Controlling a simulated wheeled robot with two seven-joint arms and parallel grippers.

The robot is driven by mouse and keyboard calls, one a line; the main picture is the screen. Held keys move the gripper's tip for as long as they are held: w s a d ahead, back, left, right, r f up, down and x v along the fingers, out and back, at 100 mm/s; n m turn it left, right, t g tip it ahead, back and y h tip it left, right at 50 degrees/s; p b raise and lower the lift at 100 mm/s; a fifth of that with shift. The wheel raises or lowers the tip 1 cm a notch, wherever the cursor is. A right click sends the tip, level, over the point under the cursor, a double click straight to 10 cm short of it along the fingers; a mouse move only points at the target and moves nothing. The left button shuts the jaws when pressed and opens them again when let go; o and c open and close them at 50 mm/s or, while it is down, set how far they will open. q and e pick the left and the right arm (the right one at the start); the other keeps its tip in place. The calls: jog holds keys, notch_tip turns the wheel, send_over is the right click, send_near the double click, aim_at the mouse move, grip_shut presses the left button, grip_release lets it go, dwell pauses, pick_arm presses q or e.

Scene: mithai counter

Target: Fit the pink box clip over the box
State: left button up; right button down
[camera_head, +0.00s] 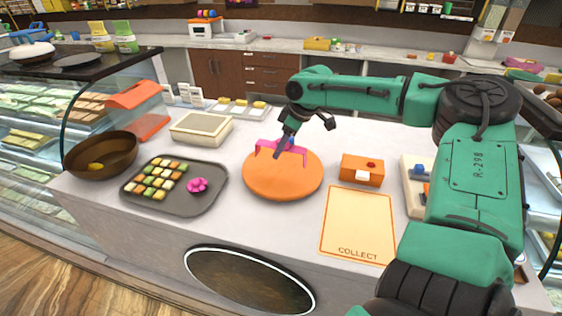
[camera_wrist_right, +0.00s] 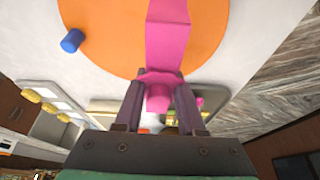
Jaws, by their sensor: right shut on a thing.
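The pink box clip (camera_head: 268,145) is a flat-topped bracket with its ends turned down. My right gripper (camera_head: 284,148) is shut on its knob and holds it at the far part of the round orange board (camera_head: 282,183). In the right wrist view the clip (camera_wrist_right: 168,42) runs out from between the two fingers of my right gripper (camera_wrist_right: 158,98), over the orange board. I cannot tell whether the clip touches the board. A small orange box (camera_head: 350,165) with a white front patch stands right of the board, apart from the clip. My left gripper is not in view.
A dark tray (camera_head: 183,205) with sweets and a pink flower-shaped piece lies left of the board. A cream box-like item (camera_head: 201,127) stands behind it, and a brown bowl (camera_head: 101,155) at far left. A COLLECT mat (camera_head: 357,225) lies clear at the front right.

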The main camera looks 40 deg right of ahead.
notch_tip(320, 180, up, 14)
pick_arm(q)
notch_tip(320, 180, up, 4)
jog(key=p, duration=0.5)
pick_arm(e)
jog(key=s+d+f+m+g+h, duration=0.4)
jog(key=s+d+m, duration=0.5)
jog(key=m, duration=0.9)
jog(key=s+d+f+m+g+h, duration=0.1)
jog(key=s+d+f+m+g, duration=0.4)
jog(key=d+m, duration=0.95)
pick_arm(q)
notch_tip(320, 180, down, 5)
jog(key=b, duration=0.5)
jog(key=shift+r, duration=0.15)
pick_arm(e)
jog(key=a+f+m, duration=0.1)
jog(key=f, duration=0.1)
jog(key=a+f+m, duration=0.1)
jog(key=f, duration=0.2)
jog(key=s+a+f+m+t, duration=0.1)
jog(key=f, duration=0.1)
jog(key=shift+a+f, duration=0.1)
jog(key=shift+f, duration=0.1)
